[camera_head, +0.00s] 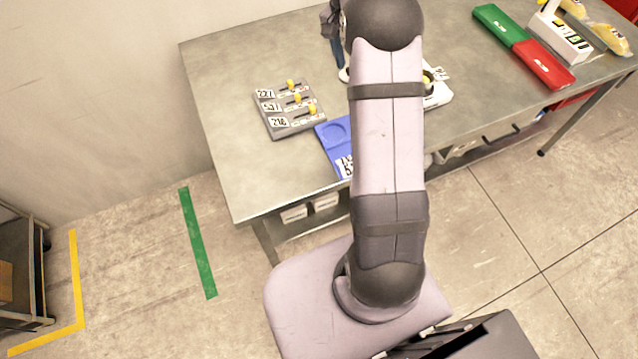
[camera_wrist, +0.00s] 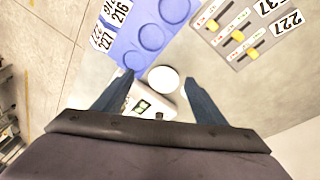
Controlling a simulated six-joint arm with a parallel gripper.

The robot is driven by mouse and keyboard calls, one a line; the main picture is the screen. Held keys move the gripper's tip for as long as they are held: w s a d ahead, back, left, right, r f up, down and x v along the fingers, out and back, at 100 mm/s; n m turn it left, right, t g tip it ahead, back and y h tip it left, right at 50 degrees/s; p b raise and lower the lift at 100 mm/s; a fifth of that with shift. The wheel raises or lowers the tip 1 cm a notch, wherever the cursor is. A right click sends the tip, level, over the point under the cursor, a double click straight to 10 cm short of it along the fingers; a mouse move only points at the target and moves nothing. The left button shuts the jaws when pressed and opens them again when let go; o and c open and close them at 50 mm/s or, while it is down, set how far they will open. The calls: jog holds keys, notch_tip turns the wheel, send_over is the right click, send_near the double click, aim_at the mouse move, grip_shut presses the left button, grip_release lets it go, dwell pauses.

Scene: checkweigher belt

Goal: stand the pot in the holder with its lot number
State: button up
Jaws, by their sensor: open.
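A white round thing (camera_wrist: 163,79), seen from above, looks like the pot, though I cannot be sure it is not a weighing pan. No lot number shows on it. It lies between the fingers of my gripper (camera_wrist: 159,77) in the wrist view, with a gap on both sides; the gripper is open. The blue holder (camera_wrist: 117,50) has round recesses, which look empty, and number labels (camera_wrist: 108,28) including 216 and 227. It also shows in the head view (camera_head: 323,138), partly behind my arm. A small device with a display (camera_wrist: 145,108) sits below the white round thing; its reading is unclear.
A grey slider panel (camera_head: 290,126) with yellow knobs and labels 227, 537 and 216 lies left of the holder. Green (camera_head: 497,25) and red (camera_head: 543,65) trays and a white box (camera_head: 560,38) are at the right. The table's left end is bare.

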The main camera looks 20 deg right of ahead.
jog(key=s+a+f+n+y, duration=0.1)
jog(key=s+a+n, duration=0.4)
jog(key=s+a, duration=0.5)
jog(key=s+a+f+n+y, duration=0.1)
jog(key=s+a+f+n, duration=0.1)
jog(key=s+a+n, duration=0.4)
jog(key=s+a, duration=0.4)
jog(key=s, duration=0.4)
jog(key=shift+s+a+f+n, duration=0.3)
jog(key=shift+a+f, duration=0.05)
jog(key=shift+f, duration=0.05)
jog(key=shift+s+a+f, duration=0.15)
jog(key=shift+s+f, duration=0.05)
jog(key=shift+s, duration=0.3)
jog(key=shift+w, duration=0.1)
